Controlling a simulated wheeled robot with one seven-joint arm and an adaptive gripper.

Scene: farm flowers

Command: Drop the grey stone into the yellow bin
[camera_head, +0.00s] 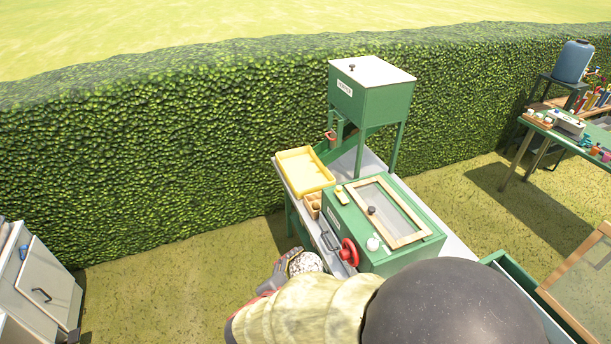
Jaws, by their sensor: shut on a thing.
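My gripper (289,263) is low in the middle of the view, in front of the bench's left front side. It is shut on a pale grey, speckled, rounded thing (306,262), which looks like the grey stone. My own arm covers part of it, and the fingertips are hard to make out. A shallow yellow tray (305,189), the only yellow container in view, stands on the back left of the bench, beyond my gripper. It looks empty. My gripper is apart from it.
A green hopper (370,101) stands behind the tray, its chute beside it. A green box with a framed lid (412,240) and red handwheel (348,252) stands at right. A wooden holder (313,205) is in front of the tray. A drawer cabinet (40,290) stands far left; grass between is clear.

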